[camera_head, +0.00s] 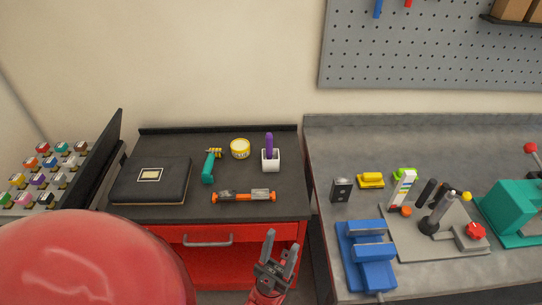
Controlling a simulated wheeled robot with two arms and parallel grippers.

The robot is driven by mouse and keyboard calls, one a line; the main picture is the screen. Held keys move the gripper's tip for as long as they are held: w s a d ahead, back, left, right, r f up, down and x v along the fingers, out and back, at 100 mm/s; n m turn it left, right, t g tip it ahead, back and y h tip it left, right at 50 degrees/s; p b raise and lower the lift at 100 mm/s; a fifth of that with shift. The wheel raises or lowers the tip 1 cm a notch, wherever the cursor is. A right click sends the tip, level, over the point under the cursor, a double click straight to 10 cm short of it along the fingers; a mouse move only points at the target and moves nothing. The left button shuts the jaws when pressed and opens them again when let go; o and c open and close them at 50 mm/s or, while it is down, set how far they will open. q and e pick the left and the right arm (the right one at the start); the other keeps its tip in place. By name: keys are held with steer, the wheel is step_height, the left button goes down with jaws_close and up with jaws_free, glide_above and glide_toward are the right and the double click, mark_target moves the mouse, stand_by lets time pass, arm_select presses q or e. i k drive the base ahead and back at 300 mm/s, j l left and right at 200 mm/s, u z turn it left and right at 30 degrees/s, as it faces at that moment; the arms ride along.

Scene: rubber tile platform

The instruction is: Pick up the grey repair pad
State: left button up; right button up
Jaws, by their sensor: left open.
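A flat grey pad-like plate (408,245) lies on the right workbench, partly covered by the tools on it. I cannot tell for certain that it is the grey repair pad; no other loose grey pad is clear. My left gripper (281,241) is at the bottom centre, in front of the red cabinet, with its two fingers apart and nothing between them. It is well to the left of the plate. My right gripper is not in view.
A blue vise (367,252) stands between my left gripper and the plate. A black lever (437,214) and a red knob (475,231) rise at the plate. A black case (150,190) and an orange-ended tool (244,196) lie on the red cabinet (170,237).

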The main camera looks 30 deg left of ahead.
mark_target(261, 192)
steer(key=u, duration=1.05)
